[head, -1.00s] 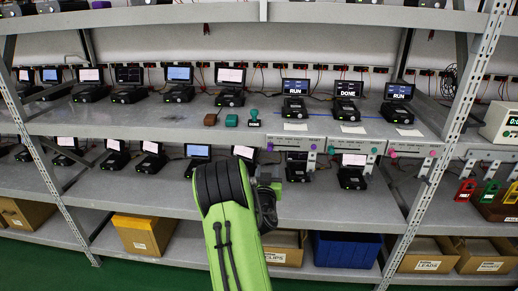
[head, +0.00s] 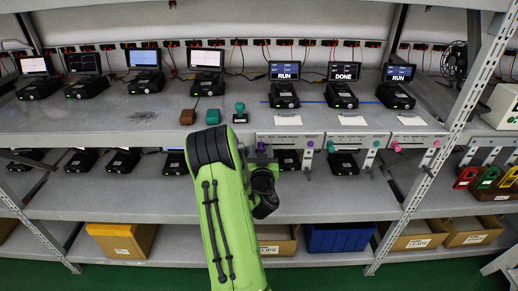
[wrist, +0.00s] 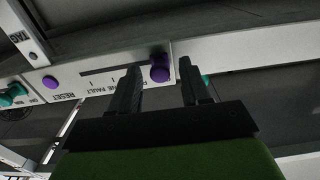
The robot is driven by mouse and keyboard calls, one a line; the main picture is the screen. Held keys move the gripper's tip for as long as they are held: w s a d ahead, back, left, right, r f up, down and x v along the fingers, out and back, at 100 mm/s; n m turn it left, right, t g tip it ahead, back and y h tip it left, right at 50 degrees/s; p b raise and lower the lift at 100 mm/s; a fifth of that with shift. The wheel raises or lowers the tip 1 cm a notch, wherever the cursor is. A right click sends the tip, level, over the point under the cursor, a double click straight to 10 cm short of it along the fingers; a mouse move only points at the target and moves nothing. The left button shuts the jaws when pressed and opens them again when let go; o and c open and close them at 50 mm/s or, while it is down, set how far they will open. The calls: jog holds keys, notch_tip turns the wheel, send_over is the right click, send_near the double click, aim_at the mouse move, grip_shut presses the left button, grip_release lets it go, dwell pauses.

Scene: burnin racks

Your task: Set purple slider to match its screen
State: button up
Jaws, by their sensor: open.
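The purple slider knob (wrist: 160,70) sits at one end of a dark slot on a white panel (wrist: 75,80), at the end away from the purple RESET button (wrist: 50,82). The panel text FAULT and part of another label show; the label at the knob is hidden by a finger. My gripper (wrist: 160,64) is open, its two dark fingers on either side of the knob; contact cannot be told. In the head view the purple panel (head: 285,139) hangs under the shelf edge, and the screen (head: 285,70) above it reads RUN. My arm hides most of the gripper there.
Similar panels with teal (head: 331,146) and pink (head: 396,148) knobs sit to the right, under screens reading DONE (head: 344,71) and RUN (head: 398,73). Stamps (head: 240,113) stand on the shelf above. A rack upright (head: 445,120) stands at the right.

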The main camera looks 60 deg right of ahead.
jog(key=shift+c, duration=0.3)
grip_shut()
jog(key=s+d+p, duration=0.1)
jog(key=s+p, duration=0.2)
jog(key=shift+d+p, duration=0.3)
jog(key=shift+d, duration=0.05)
